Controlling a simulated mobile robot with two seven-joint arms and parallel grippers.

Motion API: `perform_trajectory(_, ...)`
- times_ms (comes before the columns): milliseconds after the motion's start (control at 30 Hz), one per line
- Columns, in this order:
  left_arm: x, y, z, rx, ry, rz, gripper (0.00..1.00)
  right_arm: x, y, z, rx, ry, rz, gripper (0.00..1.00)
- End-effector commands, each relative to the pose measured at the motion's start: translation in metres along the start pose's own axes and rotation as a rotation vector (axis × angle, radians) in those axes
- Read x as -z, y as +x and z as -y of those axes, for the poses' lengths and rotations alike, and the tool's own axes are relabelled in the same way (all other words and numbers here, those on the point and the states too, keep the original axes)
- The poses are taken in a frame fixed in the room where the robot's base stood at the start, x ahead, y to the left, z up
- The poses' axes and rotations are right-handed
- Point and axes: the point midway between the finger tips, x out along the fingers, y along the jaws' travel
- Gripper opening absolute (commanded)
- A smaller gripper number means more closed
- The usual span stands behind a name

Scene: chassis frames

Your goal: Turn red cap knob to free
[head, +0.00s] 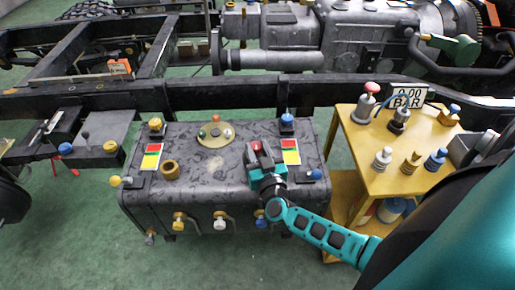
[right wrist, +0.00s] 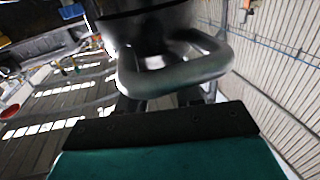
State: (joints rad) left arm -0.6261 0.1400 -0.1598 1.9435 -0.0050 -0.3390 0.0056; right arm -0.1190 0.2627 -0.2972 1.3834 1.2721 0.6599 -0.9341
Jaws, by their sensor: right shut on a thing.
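The red cap knob (head: 256,146) shows as a small red spot on top of the dark tank (head: 230,183), near its right end. My right gripper (head: 259,153) is above it with the fingers on either side, shut on the knob. The fingers hide most of the knob, so its turn angle cannot be read. In the right wrist view a grey metal loop (right wrist: 180,78) fills the middle, and the knob cannot be made out there. My left gripper is not in view.
A red-yellow-green label (head: 290,151) lies right beside the gripper. A blue knob (head: 287,119) stands behind it, and a round plate (head: 216,134) with small knobs is to the left. A yellow cart (head: 354,145) with several knobs stands at right. Chassis rails (head: 230,92) run behind.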

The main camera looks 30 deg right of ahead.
Motion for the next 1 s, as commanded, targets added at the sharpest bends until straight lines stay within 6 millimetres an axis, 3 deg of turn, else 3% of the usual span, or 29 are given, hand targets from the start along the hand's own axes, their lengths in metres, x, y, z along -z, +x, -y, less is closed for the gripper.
perform_trajectory(67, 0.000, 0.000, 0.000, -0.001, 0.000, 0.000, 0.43, -0.001, 0.000, 0.001, 0.001, 0.000, 0.001, 0.05)
perform_trajectory(100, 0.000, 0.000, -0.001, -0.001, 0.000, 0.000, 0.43, -0.001, 0.000, 0.001, 0.001, 0.000, 0.001, 0.38)
perform_trajectory(333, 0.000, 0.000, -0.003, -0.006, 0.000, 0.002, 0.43, 0.000, 0.000, 0.001, -0.001, 0.000, 0.001, 0.60)
perform_trajectory(667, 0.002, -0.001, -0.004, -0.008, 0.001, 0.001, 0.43, -0.001, -0.006, 0.000, -0.001, 0.000, 0.002, 0.61)
perform_trajectory(767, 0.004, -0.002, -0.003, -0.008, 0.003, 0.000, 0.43, 0.000, -0.019, 0.000, -0.001, -0.001, 0.003, 0.61)
perform_trajectory(1000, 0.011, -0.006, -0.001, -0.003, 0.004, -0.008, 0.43, -0.001, -0.072, 0.000, -0.001, -0.001, 0.006, 0.61)
